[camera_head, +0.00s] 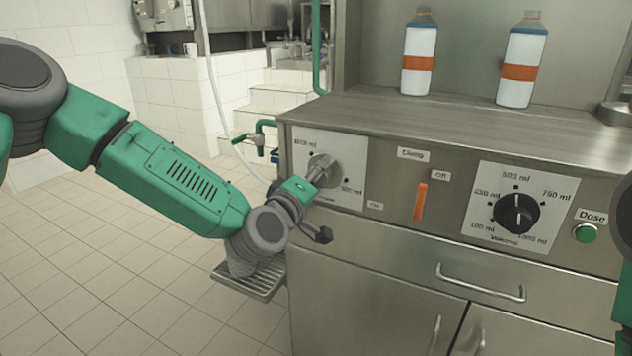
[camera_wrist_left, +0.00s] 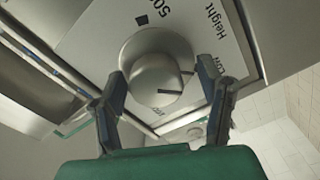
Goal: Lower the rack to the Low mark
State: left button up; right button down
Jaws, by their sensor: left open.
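A round metal knob (camera_head: 322,168) sits on a white dial plate (camera_head: 347,164) at the left of the steel panel. In the left wrist view the knob (camera_wrist_left: 158,72) fills the middle, and its plate (camera_wrist_left: 100,38) reads "Height". Dark lines mark the knob's face; its exact setting is unclear. My left gripper (camera_head: 308,192) is at the knob. In the wrist view its fingers (camera_wrist_left: 162,84) are open, one on either side of the knob; contact is unclear. A slatted metal rack (camera_head: 258,284) juts out below, partly behind my wrist. My right gripper is out of view.
An orange clamp lever (camera_head: 420,201), a black volume knob (camera_head: 516,213) and a green Dose button (camera_head: 585,233) are to the right. Two bottles (camera_head: 419,55) (camera_head: 522,60) stand on top. A green-handled tap (camera_head: 255,136) is behind my arm. The floor at left is clear.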

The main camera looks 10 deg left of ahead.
pick_arm(q)
jog(key=v, duration=1.1)
jog(key=shift+s+a, duration=0.2)
jog(key=shift+s, duration=0.2)
jog(key=shift+f, duration=0.1)
jog(key=s+f+m+g+p, duration=0.2)
jog(key=s+f+m+g, duration=0.15)
jog(key=s+f, duration=0.4)
jog(key=s+f+m+g+p, duration=0.3)
jog(key=s+f+g, duration=0.15)
jog(key=f, duration=0.55)
jog(key=s+a+f+m+g+y+p, duration=0.1)
jog(key=s+a+f+g, duration=0.1)
jog(key=s, duration=0.5)
jog(key=s+a+f+m+g+y+p, duration=0.1)
jog(key=s+a+f+m+g+p, duration=0.1)
jog(key=s, duration=0.5)
jog(key=s+a+f+m+g+y+p, duration=0.1)
jog(key=s+a+f+g+y, duration=0.1)
jog(key=s+a+f+g, duration=0.2)
jog(key=s+a+g, duration=0.1)
jog(key=s+a, duration=0.2)
jog(key=shift+a, duration=0.25)
